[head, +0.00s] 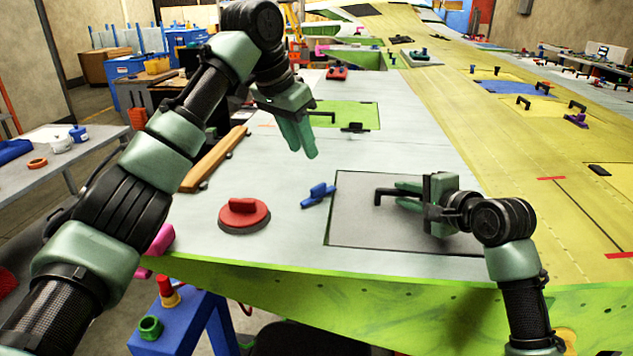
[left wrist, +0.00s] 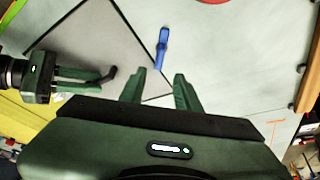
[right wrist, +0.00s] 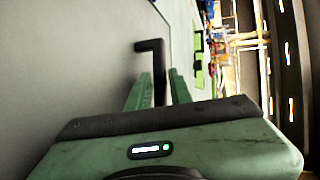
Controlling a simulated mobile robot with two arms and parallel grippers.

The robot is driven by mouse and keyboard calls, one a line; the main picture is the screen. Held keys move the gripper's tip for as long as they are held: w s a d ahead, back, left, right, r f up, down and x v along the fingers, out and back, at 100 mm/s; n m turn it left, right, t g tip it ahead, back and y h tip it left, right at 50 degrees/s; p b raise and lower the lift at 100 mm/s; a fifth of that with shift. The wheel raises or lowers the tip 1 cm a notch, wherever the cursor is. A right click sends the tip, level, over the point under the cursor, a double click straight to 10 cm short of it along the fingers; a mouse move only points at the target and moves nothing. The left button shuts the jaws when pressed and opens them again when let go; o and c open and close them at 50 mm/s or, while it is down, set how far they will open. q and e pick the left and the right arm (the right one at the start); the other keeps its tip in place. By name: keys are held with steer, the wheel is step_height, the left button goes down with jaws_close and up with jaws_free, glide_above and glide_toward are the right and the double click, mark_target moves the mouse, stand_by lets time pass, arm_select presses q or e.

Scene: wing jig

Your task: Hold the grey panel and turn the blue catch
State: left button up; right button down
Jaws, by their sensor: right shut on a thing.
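The grey panel (head: 360,228) lies in the wing's pale skin near the front edge, with a black handle (head: 384,196) on it. My right gripper (head: 402,196) is shut on this handle; the right wrist view shows the handle (right wrist: 157,50) between its fingers. The blue catch (head: 318,195) sits just left of the panel's far left corner, pointing obliquely. My left gripper (head: 305,140) is open and empty, above the wing beyond the catch. In the left wrist view the catch (left wrist: 161,50) appears ahead of the gap between its fingers.
A red round suction handle (head: 244,213) stands left of the catch. A brown wooden bar (head: 212,158) lies along the wing's left edge. A green panel (head: 350,115) with black handles is farther back. The pale skin around the catch is clear.

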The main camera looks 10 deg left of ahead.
mark_target(318, 186)
arm_select(q)
steer(key=x, duration=1.1)
steer(key=shift+f, duration=0.3)
jaws_close()
